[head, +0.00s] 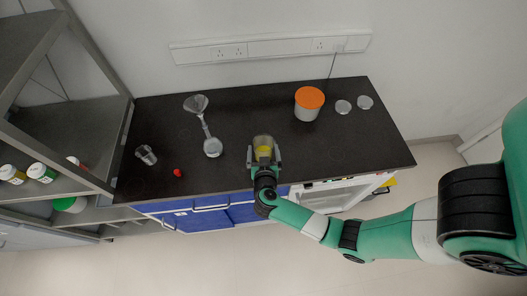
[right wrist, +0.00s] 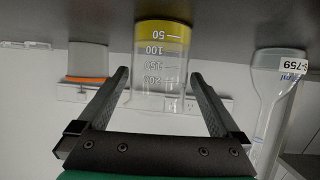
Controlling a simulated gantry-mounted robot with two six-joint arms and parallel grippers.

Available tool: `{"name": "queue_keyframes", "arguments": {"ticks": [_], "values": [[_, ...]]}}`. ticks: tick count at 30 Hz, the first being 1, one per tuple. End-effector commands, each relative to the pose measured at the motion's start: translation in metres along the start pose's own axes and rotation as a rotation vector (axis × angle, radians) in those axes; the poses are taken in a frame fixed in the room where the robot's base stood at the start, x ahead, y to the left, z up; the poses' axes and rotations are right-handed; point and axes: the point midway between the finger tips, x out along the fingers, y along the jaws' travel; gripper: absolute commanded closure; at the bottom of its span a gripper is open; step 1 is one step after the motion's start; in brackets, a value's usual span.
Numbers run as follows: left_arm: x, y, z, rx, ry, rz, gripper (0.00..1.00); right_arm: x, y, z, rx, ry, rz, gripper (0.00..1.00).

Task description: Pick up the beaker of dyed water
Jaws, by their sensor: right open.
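The beaker of dyed water (head: 263,142) is clear with yellow liquid and stands upright near the front middle of the black bench. In the right wrist view, which is upside down, the beaker (right wrist: 160,62) shows its white scale marks, with the yellow liquid against the bench. My right gripper (head: 264,156) is open, level with the bench, with one finger on each side of the beaker. In the right wrist view, the fingers (right wrist: 158,76) show gaps to the glass. My left gripper is in neither view.
Further left are a small red object (head: 178,173) and an empty glass beaker (head: 146,155). An orange-lidded container (head: 309,98) and two glass dishes (head: 343,107) are at the back right. A shelf (head: 62,132) stands left.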

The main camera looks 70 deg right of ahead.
Motion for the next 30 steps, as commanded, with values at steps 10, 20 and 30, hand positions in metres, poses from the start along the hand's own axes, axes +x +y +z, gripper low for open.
{"name": "queue_keyframes", "arguments": {"ticks": [10,20,30], "values": [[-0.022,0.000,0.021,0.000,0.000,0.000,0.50,0.050,0.002,0.004,0.003,0.000,0.002,0.00],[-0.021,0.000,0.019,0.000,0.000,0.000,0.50,0.050,0.002,0.001,0.001,0.001,0.000,0.18],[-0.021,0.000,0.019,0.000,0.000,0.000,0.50,0.050,0.002,0.001,0.001,0.001,0.000,0.79]]}}
